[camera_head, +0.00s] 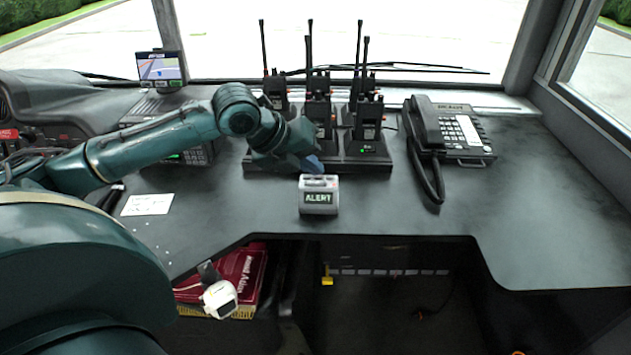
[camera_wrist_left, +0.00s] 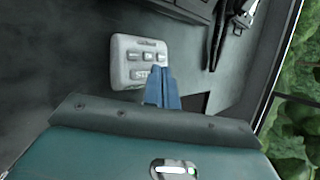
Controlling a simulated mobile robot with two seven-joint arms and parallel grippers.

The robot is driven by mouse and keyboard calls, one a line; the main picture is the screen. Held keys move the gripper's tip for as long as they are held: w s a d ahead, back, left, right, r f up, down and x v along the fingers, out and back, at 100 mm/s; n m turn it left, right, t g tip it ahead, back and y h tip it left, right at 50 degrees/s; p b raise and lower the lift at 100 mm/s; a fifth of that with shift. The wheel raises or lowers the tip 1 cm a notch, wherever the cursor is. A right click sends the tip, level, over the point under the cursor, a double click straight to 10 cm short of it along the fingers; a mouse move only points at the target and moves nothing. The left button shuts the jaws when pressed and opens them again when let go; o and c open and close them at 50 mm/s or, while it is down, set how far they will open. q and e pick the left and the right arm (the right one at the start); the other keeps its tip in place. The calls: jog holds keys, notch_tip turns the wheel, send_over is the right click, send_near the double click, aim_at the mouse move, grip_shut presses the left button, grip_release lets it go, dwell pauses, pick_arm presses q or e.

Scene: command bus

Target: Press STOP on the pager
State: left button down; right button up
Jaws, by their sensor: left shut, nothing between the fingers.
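The pager (camera_head: 318,200) is a small grey box on the dark desk, near its front edge, with a lit screen reading ALERT. In the left wrist view the pager (camera_wrist_left: 138,62) shows its top face with several small buttons and a larger STOP button (camera_wrist_left: 143,74) below them. My left gripper (camera_head: 313,163) is shut and empty, just behind and above the pager in the head view. In the left wrist view its blue fingertips (camera_wrist_left: 160,72) overlap the right part of the button face beside STOP. I cannot tell whether they touch it. My right gripper is not in view.
Several radios stand in a black charging rack (camera_head: 360,162) close behind the pager. A corded desk phone (camera_head: 455,130) is at the right. A white card (camera_head: 147,204) lies at the left. The desk right of the pager is clear.

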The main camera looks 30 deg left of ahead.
pick_arm(q)
jog(key=shift+f, duration=0.15)
dwell(0.4)
jog(key=shift+f, duration=0.3)
jog(key=shift+s+f+p, duration=0.1)
jog(key=shift+f+p, duration=0.2)
dwell(0.6)
jog(key=shift+r+p, duration=0.8)
jog(key=shift+p, duration=0.45)
